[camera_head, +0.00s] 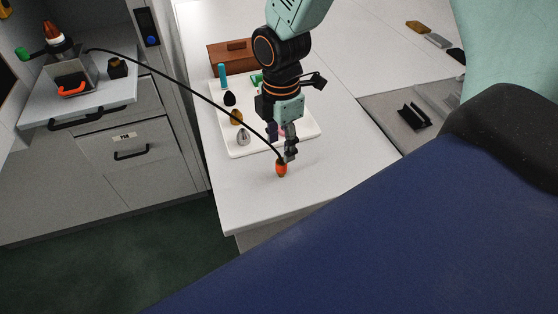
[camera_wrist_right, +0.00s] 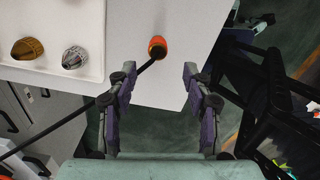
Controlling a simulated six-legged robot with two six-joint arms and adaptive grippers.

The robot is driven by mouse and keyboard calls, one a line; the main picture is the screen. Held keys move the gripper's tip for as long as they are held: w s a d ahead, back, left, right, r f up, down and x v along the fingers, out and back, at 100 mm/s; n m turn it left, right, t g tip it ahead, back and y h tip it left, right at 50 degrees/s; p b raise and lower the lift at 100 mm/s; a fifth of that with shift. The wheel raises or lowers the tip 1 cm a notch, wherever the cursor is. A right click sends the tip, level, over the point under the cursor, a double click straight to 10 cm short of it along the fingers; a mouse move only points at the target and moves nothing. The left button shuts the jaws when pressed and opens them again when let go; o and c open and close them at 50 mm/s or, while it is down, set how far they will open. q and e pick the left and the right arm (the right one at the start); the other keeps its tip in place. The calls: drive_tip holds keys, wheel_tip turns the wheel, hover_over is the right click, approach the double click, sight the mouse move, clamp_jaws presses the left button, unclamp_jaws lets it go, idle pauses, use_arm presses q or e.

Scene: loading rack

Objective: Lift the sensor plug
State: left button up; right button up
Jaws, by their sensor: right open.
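The sensor plug (camera_head: 281,169) is a small orange piece at the end of a black cable (camera_head: 180,78). It is on the white worktop (camera_head: 243,200), close to its front end. It also shows in the right wrist view (camera_wrist_right: 157,46), beyond the fingertips and roughly centred between them. My right gripper (camera_head: 286,152) points down just above the plug in the head view. In the right wrist view its two fingers (camera_wrist_right: 160,76) are spread, with nothing between the tips except part of the cable's line of sight. My left gripper is not in view.
A white tray (camera_head: 226,142) with several small coloured pieces lies beside the plug. A brown box (camera_head: 229,57) stands behind it. The cable runs left to a metal holder (camera_head: 72,72) on a grey counter (camera_head: 105,98).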

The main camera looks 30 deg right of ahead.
sight(281, 161)
drive_tip(key=f, duration=0.7)
drive_tip(key=shift+d+f, duration=0.2)
drive_tip(key=shift+w+a, duration=0.15)
drive_tip(key=shift+c, duration=0.4)
drive_tip(key=c, duration=0.6)
clamp_jaws()
